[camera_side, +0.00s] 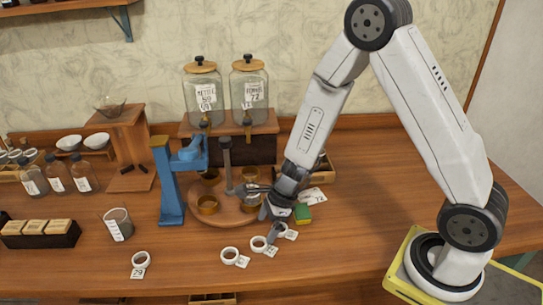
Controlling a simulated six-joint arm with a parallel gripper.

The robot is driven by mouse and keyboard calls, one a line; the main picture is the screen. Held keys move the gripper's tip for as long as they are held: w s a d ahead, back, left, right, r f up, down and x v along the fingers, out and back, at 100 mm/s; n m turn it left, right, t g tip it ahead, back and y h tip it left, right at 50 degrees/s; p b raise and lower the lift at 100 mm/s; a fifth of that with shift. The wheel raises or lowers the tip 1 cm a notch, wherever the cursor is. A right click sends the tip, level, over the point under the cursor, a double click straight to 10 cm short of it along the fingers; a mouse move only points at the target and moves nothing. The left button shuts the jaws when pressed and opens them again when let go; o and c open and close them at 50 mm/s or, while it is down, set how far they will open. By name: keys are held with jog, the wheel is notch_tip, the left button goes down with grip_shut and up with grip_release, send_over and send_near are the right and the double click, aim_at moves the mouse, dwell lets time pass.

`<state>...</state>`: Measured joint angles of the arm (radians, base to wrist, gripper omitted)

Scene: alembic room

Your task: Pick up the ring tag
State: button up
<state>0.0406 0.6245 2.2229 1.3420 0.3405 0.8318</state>
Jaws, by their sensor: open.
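Several white ring tags with paper labels lie on the wooden table. One ring tag (141,258) with a label that seems to read 29 lies alone at the front left. A second ring tag (230,254) lies at the front middle. A third ring tag (259,243) lies just right of it, close to my gripper. Another label shows right beside the gripper, partly hidden. My gripper (268,226) is open and points down just above the tags at the middle of the table. I cannot tell whether its fingers touch any of them.
A round wooden turntable (199,220) with copper-coloured cups stands behind my gripper, beside a blue stand (167,185). A green and yellow sponge (303,213) lies close on the right. A measuring beaker (118,224) stands left. Two glass jars (204,95) stand behind. The table's front right is clear.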

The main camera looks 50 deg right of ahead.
aim_at(257, 247)
jog(key=shift+f, duration=0.15)
jog(key=shift+x, duration=2.5)
jog(key=shift+a, duration=0.15)
jog(key=c, duration=1.3)
